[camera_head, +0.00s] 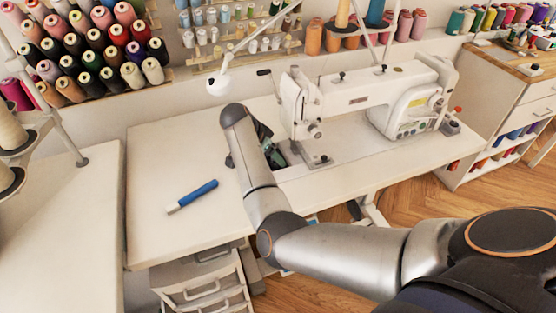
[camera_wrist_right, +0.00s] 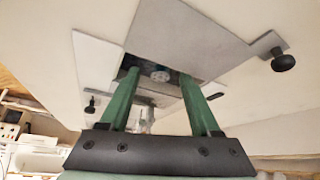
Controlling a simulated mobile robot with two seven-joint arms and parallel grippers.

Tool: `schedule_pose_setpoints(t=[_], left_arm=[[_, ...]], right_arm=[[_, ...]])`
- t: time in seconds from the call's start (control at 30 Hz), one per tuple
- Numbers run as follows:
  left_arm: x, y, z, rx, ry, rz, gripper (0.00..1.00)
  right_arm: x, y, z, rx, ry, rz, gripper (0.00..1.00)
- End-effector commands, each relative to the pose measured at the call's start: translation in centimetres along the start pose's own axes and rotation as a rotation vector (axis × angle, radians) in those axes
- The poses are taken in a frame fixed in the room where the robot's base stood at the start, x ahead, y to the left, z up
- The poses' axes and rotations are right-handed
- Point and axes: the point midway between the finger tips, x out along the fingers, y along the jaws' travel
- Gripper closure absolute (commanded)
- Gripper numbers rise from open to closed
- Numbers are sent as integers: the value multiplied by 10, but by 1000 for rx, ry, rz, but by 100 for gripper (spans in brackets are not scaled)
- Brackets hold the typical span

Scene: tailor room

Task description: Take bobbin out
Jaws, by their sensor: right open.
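The white sewing machine (camera_head: 370,100) stands on the sewing table. In the right wrist view a dark opening shows in the machine bed beside a grey cover plate (camera_wrist_right: 185,38). A small round metal part with holes, which looks like the bobbin (camera_wrist_right: 160,74), sits in this opening. My right gripper (camera_wrist_right: 158,80) is open, its two green fingers pointing at the opening, one on each side of the bobbin. I cannot tell whether they touch it. In the head view my right arm largely hides the gripper and covers the bobbin. My left gripper is not in view.
A blue-handled tool (camera_head: 195,195) lies on the left of the sewing table (camera_head: 150,150). A white lamp (camera_head: 219,84) stands behind my right wrist. Thread racks (camera_head: 95,85) line the wall. The table's left part is mostly clear. A black knob (camera_wrist_right: 283,60) shows in the wrist view.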

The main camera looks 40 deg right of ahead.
Motion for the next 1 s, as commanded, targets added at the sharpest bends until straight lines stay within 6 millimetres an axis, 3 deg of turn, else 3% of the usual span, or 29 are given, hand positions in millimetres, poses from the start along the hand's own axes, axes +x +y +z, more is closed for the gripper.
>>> schedule_pose_setpoints(t=[0.2,0.73,1.0], left_arm=[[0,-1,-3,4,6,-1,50],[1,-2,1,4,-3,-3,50],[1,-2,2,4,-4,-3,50]], right_arm=[[0,0,0,0,0,0,38],[0,0,0,0,0,0,98],[0,0,0,1,1,0,100]])
